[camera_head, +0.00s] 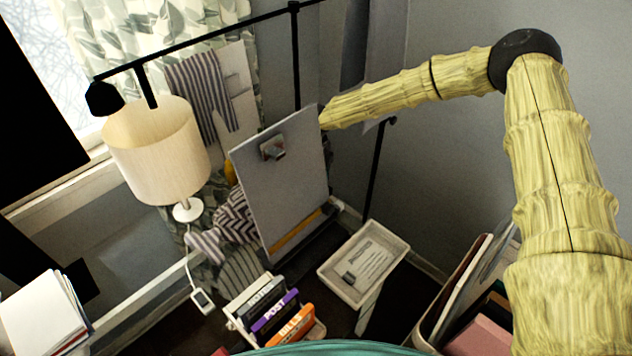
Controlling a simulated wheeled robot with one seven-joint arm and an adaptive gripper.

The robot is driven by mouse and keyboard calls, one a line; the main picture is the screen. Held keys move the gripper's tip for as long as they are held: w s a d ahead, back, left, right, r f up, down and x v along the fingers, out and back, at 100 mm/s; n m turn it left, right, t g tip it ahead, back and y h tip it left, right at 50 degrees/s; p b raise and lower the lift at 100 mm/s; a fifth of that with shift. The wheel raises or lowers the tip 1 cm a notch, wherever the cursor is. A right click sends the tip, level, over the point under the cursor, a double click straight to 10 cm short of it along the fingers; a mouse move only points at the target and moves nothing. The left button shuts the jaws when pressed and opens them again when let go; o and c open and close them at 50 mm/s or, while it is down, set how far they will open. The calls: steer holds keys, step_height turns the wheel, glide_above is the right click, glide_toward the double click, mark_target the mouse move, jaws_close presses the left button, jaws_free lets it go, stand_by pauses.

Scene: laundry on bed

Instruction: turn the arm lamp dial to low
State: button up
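A lamp with a cream drum shade (155,150) stands at the left, its white base (187,210) below. A cord runs down from the base to a small white control with a dark face (202,301). A black jointed bar (215,38) crosses above the shade. I cannot tell which part is the arm lamp dial, nor any setting. My yellow, bamboo-textured arm reaches in from the right and ends at the upper right edge of a grey board. My gripper is not visible; the board seems to hide it.
The grey board (285,195) stands tilted mid-view, with a small fitting (272,150) on its face. Striped cloth (203,85) hangs behind. A white tray (395,250), labelled books (275,318), a paper stack (42,315) and a bin (455,290) are lower down.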

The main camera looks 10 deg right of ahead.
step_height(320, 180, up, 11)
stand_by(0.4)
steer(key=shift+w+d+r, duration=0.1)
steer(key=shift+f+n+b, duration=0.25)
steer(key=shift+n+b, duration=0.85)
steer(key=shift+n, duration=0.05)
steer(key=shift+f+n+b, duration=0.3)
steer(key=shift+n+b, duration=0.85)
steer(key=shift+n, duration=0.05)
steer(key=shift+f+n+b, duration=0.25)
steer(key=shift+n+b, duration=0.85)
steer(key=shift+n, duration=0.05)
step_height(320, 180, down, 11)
steer(key=p, duration=0.2)
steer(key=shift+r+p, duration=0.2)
steer(key=shift+p, duration=0.1)
